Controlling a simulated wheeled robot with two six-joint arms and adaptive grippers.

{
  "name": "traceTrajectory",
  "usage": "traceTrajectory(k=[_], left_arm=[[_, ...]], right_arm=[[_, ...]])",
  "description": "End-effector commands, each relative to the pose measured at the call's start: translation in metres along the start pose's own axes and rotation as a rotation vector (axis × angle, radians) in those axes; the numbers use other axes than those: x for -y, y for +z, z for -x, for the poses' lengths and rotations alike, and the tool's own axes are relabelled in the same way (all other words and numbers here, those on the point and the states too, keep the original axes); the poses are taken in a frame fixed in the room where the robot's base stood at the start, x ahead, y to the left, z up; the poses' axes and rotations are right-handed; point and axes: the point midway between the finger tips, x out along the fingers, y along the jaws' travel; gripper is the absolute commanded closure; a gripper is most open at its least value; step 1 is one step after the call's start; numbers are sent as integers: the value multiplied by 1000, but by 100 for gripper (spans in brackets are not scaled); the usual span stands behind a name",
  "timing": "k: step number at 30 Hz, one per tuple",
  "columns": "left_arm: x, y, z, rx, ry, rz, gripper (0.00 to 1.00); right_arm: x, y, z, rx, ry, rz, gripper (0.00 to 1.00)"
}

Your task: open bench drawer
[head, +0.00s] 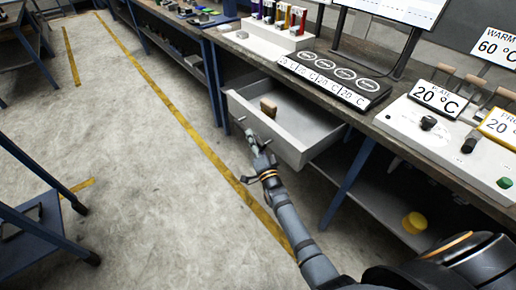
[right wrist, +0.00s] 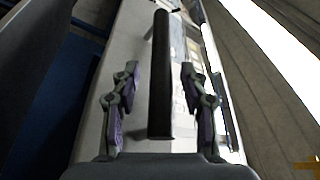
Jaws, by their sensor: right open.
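The bench drawer (head: 302,115) is white and pulled out from under the worktop, so its inside shows. A wooden block-like item (head: 268,107) stands inside it near the left side. My right gripper (head: 253,140) is outside the drawer front, at its handle. In the right wrist view my right gripper (right wrist: 160,98) is open. The dark bar handle (right wrist: 160,70) lies between its two spread fingers, with a gap visible on both sides. In the head view the gripper and arm partly hide the handle. My left gripper is not in view.
The bench worktop (head: 330,88) carries a dark four-dial panel (head: 334,80), a vial rack (head: 268,38) and a white control box (head: 450,125). A blue leg (head: 350,180) stands right of the drawer. A yellow item (head: 414,222) lies on the lower shelf.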

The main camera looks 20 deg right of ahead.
Motion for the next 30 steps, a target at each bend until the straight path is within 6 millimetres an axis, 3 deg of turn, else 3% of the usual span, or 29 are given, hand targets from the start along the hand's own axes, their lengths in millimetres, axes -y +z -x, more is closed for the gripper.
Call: traceTrajectory(k=[9, 13, 18, 30], left_arm=[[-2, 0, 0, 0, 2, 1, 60], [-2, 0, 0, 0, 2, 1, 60], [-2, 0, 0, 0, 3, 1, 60], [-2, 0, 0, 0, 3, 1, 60]], right_arm=[[-1, 1, 77, 2, 4, 0, 55], [-1, 0, 98, 1, 2, 0, 55], [0, 0, 108, 0, 1, 0, 55], [0, 0, 108, 0, 1, -1, 55]])
